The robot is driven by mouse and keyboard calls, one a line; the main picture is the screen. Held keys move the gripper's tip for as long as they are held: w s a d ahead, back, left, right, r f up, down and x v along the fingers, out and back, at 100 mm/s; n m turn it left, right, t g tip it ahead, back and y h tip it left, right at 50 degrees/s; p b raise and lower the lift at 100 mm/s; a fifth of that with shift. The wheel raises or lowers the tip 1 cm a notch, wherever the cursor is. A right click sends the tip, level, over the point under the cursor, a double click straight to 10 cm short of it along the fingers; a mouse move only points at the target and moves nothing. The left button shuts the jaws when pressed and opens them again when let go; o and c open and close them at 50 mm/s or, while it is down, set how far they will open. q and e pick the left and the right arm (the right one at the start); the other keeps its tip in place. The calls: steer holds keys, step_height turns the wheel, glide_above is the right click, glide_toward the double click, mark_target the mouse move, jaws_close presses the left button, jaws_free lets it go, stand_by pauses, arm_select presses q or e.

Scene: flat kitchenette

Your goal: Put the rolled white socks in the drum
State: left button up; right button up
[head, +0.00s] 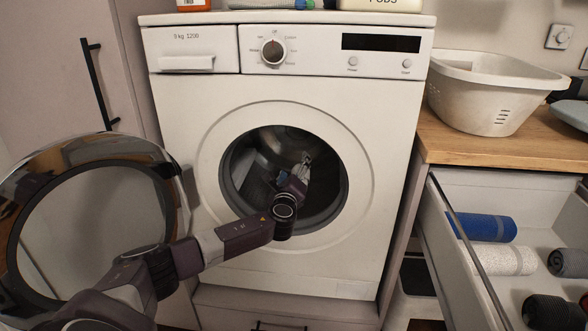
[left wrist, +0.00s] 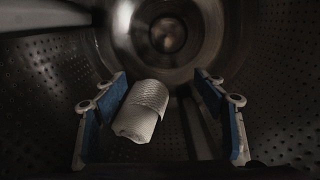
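A rolled white pair of socks (left wrist: 142,110) lies inside the drum (left wrist: 270,100), in the left wrist view. My left gripper (head: 303,166) reaches through the open door into the drum (head: 262,152). Its blue-padded fingers (left wrist: 163,88) are spread wide. The roll lies between them, close to the left finger and clear of the right one. In the head view my gripper and the dark drum hide this roll. Another white roll (head: 500,259) lies in the open drawer at the right. My right gripper is not in view.
The round washer door (head: 22,215) stands open at the left, beside my left arm. The open drawer (head: 462,237) also holds a blue roll (head: 484,228) and dark rolls (head: 553,311). A white basket (head: 490,95) stands on the wooden counter (head: 445,142).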

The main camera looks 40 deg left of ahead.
arm_select(q)
steer(key=shift+o, duration=0.5)
steer(key=shift+s+d, duration=0.1)
steer(key=shift+s, duration=0.05)
steer(key=v, duration=1.1)
steer(key=shift+s, duration=0.35)
steer(key=shift+d, duration=0.15)
